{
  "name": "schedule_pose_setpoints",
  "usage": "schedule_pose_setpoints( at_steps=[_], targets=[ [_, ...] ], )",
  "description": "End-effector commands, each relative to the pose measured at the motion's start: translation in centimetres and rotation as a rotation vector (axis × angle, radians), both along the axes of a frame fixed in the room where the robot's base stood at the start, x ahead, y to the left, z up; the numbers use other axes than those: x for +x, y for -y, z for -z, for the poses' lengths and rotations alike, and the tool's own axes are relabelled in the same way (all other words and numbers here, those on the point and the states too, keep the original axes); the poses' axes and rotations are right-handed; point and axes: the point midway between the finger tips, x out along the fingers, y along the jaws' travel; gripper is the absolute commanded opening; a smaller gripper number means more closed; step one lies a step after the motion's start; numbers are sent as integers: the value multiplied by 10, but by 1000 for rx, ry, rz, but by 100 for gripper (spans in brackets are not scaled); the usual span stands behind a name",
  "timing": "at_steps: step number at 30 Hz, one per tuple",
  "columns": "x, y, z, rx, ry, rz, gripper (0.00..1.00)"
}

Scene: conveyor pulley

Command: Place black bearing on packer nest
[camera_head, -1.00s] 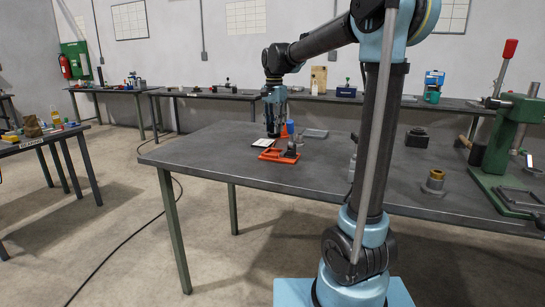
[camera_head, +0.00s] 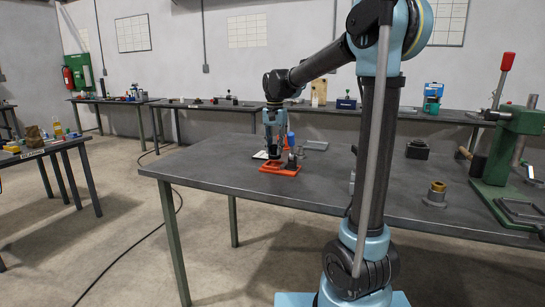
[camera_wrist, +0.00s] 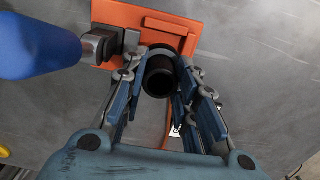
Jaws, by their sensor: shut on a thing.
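The black bearing (camera_wrist: 159,76), a dark hollow ring, is between the fingertips of my gripper (camera_wrist: 160,80) in the wrist view. The gripper is shut on it. The orange packer nest (camera_wrist: 125,12) is just beyond the bearing, with a raised block and a dark part on it. In the head view my gripper (camera_head: 273,152) is low over the table beside the orange nest (camera_head: 282,169). The bearing is too small to make out there. Whether it touches the nest cannot be told.
The grey table (camera_head: 220,182) has a white card (camera_head: 260,155) near the nest. A brass-topped part (camera_head: 436,193) and a green press (camera_head: 500,150) stand to the right.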

Motion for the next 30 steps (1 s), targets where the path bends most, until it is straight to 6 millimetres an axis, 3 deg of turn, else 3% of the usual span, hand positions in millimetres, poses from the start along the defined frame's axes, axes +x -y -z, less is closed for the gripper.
schedule_pose_setpoints(
  at_steps=[6, 13, 14, 16, 30],
  targets=[
    [0, 0, 29, 0, 0, 0, 0],
    [1, 0, 32, 0, 1, 1, 0],
    [1, 0, 32, -1, 2, 1, 29],
    [1, 0, 32, 0, 1, 1, 45],
    [0, 0, 25, 0, 0, 1, 47]
  ],
)
